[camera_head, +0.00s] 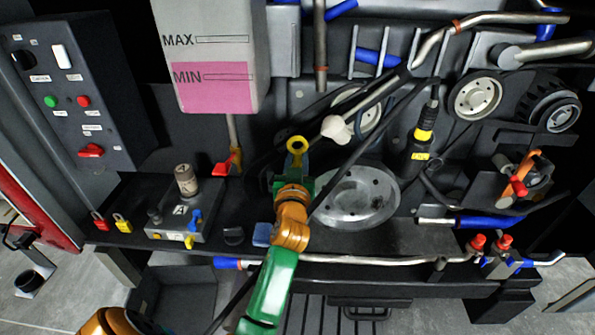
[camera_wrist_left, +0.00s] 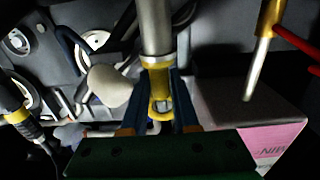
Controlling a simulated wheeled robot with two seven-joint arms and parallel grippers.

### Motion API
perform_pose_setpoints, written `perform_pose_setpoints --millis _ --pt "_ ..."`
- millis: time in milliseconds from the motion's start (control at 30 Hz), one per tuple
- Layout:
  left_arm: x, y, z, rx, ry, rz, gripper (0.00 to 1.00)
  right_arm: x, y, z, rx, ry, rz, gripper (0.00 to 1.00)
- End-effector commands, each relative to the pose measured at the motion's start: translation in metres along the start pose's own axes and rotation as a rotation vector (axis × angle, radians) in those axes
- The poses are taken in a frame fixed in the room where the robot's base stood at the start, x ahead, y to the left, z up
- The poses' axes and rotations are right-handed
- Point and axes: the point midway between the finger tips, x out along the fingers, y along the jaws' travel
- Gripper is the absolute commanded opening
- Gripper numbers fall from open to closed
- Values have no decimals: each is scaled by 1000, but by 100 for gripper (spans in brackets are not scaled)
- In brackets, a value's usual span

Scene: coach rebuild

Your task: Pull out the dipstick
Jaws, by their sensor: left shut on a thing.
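The dipstick has a yellow ring handle (camera_head: 297,145). In the left wrist view, the handle (camera_wrist_left: 159,104) hangs between my blue fingers, and its yellow collar meets the end of a grey metal tube (camera_wrist_left: 155,28). I see no clear gap between collar and tube there. My left gripper (camera_head: 296,168) comes up from below in the head view and is shut on the handle. Its fingers (camera_wrist_left: 160,108) also show in the left wrist view. The lower part of the dipstick is hidden. My right gripper is not in view.
A tank (camera_head: 213,45) with MAX and MIN marks hangs above left, with a red-handled valve (camera_head: 228,163) below it. A white knob (camera_head: 336,130) and a dark hose are close on the right. A round metal cover (camera_head: 355,196) lies right of the arm.

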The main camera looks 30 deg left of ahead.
Motion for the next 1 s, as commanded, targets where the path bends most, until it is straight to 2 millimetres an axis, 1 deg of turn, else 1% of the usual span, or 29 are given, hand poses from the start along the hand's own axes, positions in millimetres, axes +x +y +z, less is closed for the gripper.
perform_pose_setpoints --millis 100,300,1000 --pt "0 0 -4 0 0 0 0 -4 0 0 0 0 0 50" --pt "0 0 -27 -1 0 0 0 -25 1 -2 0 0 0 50" --pt "0 0 -95 -1 1 0 0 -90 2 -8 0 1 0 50"
